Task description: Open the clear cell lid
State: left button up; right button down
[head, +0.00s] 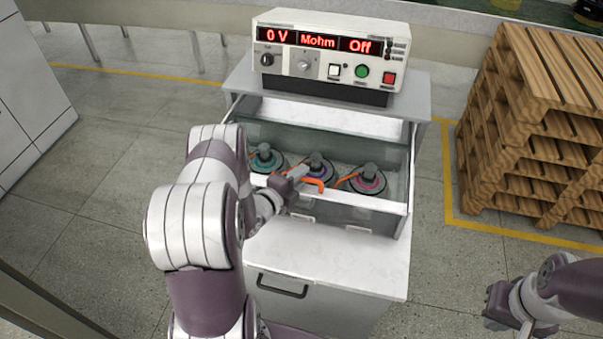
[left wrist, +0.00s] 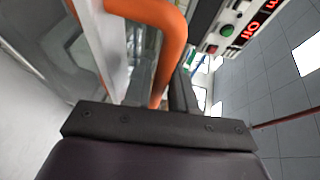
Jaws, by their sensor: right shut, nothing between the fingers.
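The clear cell (head: 372,220) stands on the grey cabinet. Its clear walls have a white rim, and I cannot tell the lid's exact position through the clear material. An orange handle (head: 313,184) is at its front edge; the handle (left wrist: 168,50) also shows large in the left wrist view. My left gripper (head: 297,177) is at this handle, with its fingers (left wrist: 142,75) apart and the handle running between them. Whether they touch it is unclear. My right gripper (head: 497,305) is shut and empty at the lower right, away from the cabinet.
A tester (head: 330,48) reading "0 V", "Mohm" and "Off" stands behind. Wooden pallets (head: 540,120) are stacked at the right. Floor left of the cabinet is clear.

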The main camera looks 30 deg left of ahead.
pick_arm(q)
jog(key=shift+x, duration=0.9)
jog(key=shift+s+a+f, duration=0.1)
jog(key=shift+a, duration=0.05)
pick_arm(e)
jog(key=shift+w, duration=0.25)
pick_arm(q)
jog(key=shift+s, duration=0.1)
pick_arm(e)
jog(key=shift+s, duration=0.1)
pick_arm(q)
grip_shut()
